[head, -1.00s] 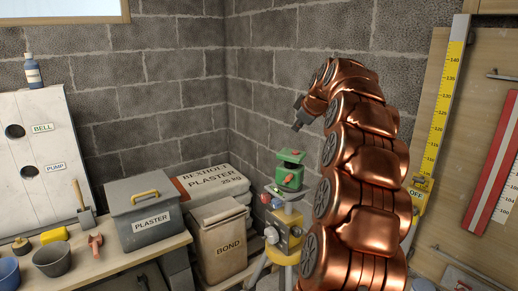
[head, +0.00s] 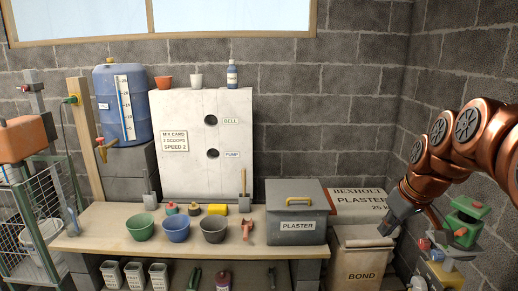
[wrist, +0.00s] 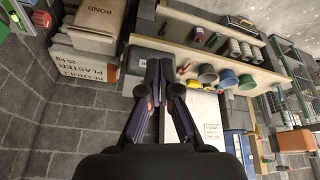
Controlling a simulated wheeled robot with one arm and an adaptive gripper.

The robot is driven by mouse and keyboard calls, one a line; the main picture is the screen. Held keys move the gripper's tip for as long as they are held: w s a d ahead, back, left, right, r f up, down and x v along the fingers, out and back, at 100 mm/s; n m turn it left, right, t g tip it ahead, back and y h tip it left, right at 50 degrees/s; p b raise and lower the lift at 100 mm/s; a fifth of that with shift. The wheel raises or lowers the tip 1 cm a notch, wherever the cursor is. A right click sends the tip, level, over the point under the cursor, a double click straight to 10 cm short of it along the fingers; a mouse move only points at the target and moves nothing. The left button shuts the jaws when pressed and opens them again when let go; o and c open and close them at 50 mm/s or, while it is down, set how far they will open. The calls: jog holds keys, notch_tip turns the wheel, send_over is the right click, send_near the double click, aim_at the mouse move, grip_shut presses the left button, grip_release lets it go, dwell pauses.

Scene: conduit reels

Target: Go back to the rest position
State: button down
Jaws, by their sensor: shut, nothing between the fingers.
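My gripper (head: 386,230) is at the right in the head view, at the end of my copper-coloured arm. It hangs in the air in front of the wall corner, over the area of the bond bin (head: 360,262). In the wrist view my gripper (wrist: 154,66) has its fingers together with nothing between them. The wrist picture is turned, with the bench at the top and right.
A wooden bench (head: 105,232) holds green, blue and dark bowls, a trowel and a grey plaster box (head: 297,208). A blue water tank (head: 123,104) stands at left near a wire cage (head: 48,225). A green-topped yellow device (head: 462,228) stands close beside my arm.

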jog(key=s+a+f+m+g+p, duration=0.1)
jog(key=s+a+f+g, duration=0.1)
jog(key=s, duration=0.8)
jog(key=s+a+f+m+g+p, duration=0.1)
jog(key=s+a+f, duration=0.4)
jog(key=s, duration=0.5)
jog(key=s+a+f+m+g+h+p, duration=0.1)
jog(key=s+a+f+g, duration=0.2)
jog(key=s, duration=0.6)
jog(key=shift+s+a+f+m, duration=0.35)
jog(key=shift+s+a+m, duration=0.05)
jog(key=shift+a, duration=0.5)
